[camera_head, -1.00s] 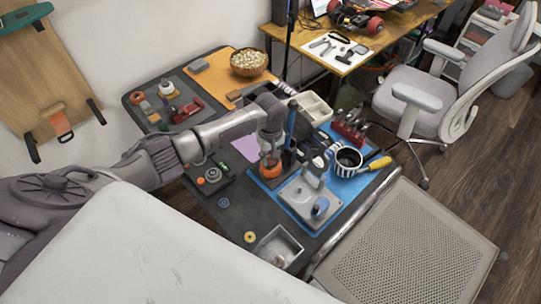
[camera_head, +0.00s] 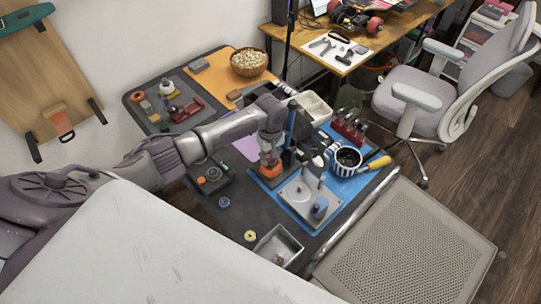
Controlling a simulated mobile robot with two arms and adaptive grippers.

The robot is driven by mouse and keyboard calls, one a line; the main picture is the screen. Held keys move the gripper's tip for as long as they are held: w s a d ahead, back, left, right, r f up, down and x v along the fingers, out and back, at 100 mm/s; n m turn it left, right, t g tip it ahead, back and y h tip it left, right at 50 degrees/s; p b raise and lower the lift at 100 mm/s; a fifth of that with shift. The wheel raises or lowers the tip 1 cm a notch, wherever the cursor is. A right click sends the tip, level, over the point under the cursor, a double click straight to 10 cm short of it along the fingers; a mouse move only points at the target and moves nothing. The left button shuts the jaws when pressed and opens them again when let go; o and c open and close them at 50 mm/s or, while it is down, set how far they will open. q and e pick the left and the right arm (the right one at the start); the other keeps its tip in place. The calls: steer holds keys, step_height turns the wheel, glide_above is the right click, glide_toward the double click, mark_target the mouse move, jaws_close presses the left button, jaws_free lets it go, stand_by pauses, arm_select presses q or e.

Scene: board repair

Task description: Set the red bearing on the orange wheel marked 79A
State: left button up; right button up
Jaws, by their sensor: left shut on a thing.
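My left gripper (camera_head: 270,157) points down over the orange wheel (camera_head: 271,172), which sits on the dark fixture at the left part of the blue mat. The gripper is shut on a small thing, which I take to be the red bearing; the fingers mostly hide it. The fingertips are right above the wheel, and I cannot tell whether the bearing touches it. The wheel's 79A mark is too small to read. My right gripper is not in view.
A dark blue post (camera_head: 291,122) stands close to the left gripper's right. A metal tray (camera_head: 279,246) is at the front.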

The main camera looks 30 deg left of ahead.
arm_select(q)
steer(key=shift+s+f, duration=0.15)
steer(key=shift+f, duration=0.05)
steer(key=o, duration=1.2)
steer(key=o, duration=0.4)
steer(key=shift+r, duration=0.1)
steer(key=shift+w+r+p, duration=0.15)
steer(key=shift+r+p, duration=1.7)
steer(key=shift+p, duration=0.25)
steer(key=shift+w+r+p, duration=0.15)
steer(key=shift+r+p, duration=1.7)
steer(key=shift+p, duration=0.2)
